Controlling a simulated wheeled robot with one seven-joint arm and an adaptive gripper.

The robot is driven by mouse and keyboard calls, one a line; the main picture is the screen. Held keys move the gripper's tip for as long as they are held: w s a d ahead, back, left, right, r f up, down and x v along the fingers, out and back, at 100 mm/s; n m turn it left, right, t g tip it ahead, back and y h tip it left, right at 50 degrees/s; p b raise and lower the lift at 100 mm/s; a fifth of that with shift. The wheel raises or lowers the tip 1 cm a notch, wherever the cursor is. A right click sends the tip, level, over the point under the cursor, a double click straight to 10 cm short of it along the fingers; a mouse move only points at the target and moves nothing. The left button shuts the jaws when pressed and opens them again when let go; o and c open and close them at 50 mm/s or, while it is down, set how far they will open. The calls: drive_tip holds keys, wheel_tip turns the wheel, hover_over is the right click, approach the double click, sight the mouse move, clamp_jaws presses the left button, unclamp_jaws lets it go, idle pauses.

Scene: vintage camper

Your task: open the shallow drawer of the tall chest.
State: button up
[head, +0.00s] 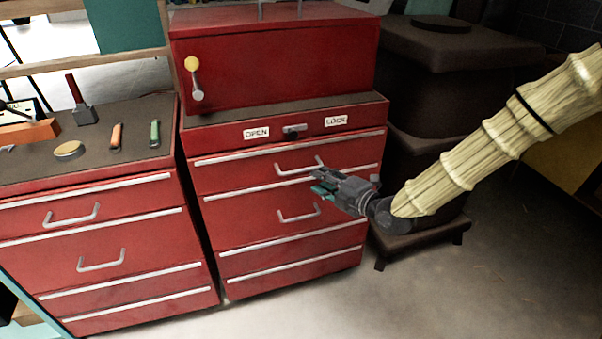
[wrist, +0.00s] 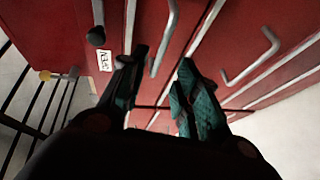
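The tall chest (head: 285,225) is red, with a box on top and several drawers with pale edge strips. Its shallow drawer (head: 235,174) is the upper one with a grey bar handle (head: 300,168), and looks closed. My gripper (head: 318,183) is in front of the chest, just below that handle in the head view. In the wrist view the fingers of my gripper (wrist: 163,60) are apart, and the shallow drawer's handle (wrist: 167,38) shows between their tips. I see no clear contact. The deeper drawer's handle (wrist: 255,58) lies right of the fingers.
A lock knob (head: 294,130) sits between OPEN and LOCK labels above the shallow drawer. A lower red chest (head: 100,225) stands left with tools on top. A dark stove-like object (head: 440,90) stands right, behind my arm. Floor is clear in front.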

sight(302, 171)
drive_tip(key=x, duration=0.9)
drive_tip(key=shift+w+a, duration=0.2)
clamp_jaws()
